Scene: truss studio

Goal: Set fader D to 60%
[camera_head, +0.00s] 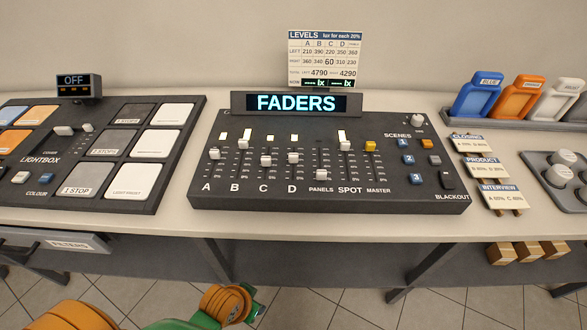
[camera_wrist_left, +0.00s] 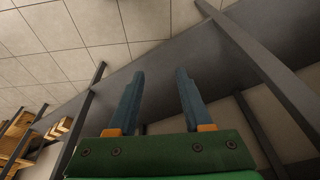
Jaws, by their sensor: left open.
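The fader desk (camera_head: 400,185) stands on the counter under a lit FADERS sign (camera_head: 296,103). Fader D's white knob (camera_head: 292,158) sits around the middle of its slot, right of fader C's knob (camera_head: 266,160), which is at a similar height. The exact percentage is too small to read. My left gripper shows in the left wrist view (camera_wrist_left: 160,100), its two blue fingers apart with nothing between them. It is below the counter, near the under-frame, away from the desk. In the head view part of my green and orange left arm shows at the bottom; its fingers are not visible there.
Fader B's knob (camera_head: 243,144) is higher than C and D; the PANELS knob (camera_head: 321,174) is low. A LEVELS card (camera_head: 325,60) hangs behind. The lightbox panel (camera_head: 85,150) is left; cards (camera_head: 481,172) are right. The counter's front edge (camera_head: 330,226) lies between arm and desk.

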